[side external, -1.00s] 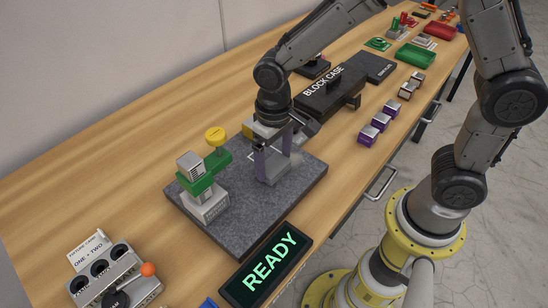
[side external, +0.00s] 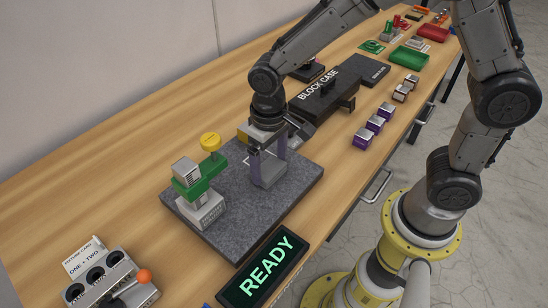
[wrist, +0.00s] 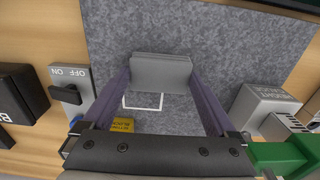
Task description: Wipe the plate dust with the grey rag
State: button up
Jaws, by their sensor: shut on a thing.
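The grey rag (side external: 268,176) looks like a folded grey block and stands on the dark speckled granite plate (side external: 245,222). My gripper (side external: 268,168) has purple fingers, one on each side of the rag, and is shut on it. In the wrist view the rag (wrist: 160,72) spans the space between the fingertips (wrist: 160,80), over the plate (wrist: 225,45). I cannot make out whether the rag touches the plate. A white corner-shaped outline (wrist: 143,106) shows on the plate beside the rag. No dust can be clearly told from the plate's speckle.
A green-armed gauge stand (side external: 200,186) with a yellow knob (side external: 210,141) stands on the plate's left part. A yellow block (wrist: 122,125) is close to my gripper. A READY display (side external: 264,268) lies in front, a black block case (side external: 322,94) behind, purple-sided blocks (side external: 375,124) to the right.

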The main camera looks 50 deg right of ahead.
jog(key=shift+s+d+f, duration=0.15)
jog(key=shift+d, duration=0.45)
jog(key=shift+s+d+f, duration=0.1)
jog(key=shift+d, duration=0.5)
jog(key=shift+a+r, duration=0.15)
jog(key=shift+a, duration=1.1)
jog(key=shift+w+d+r, duration=0.1)
jog(key=shift+d, duration=0.5)
jog(key=shift+w+d+r, duration=0.1)
jog(key=shift+d, duration=0.5)
jog(key=shift+a+f, duration=0.1)
jog(key=shift+a, duration=1.15)
jog(key=shift+r, duration=0.95)
jog(key=shift+s, duration=0.1)
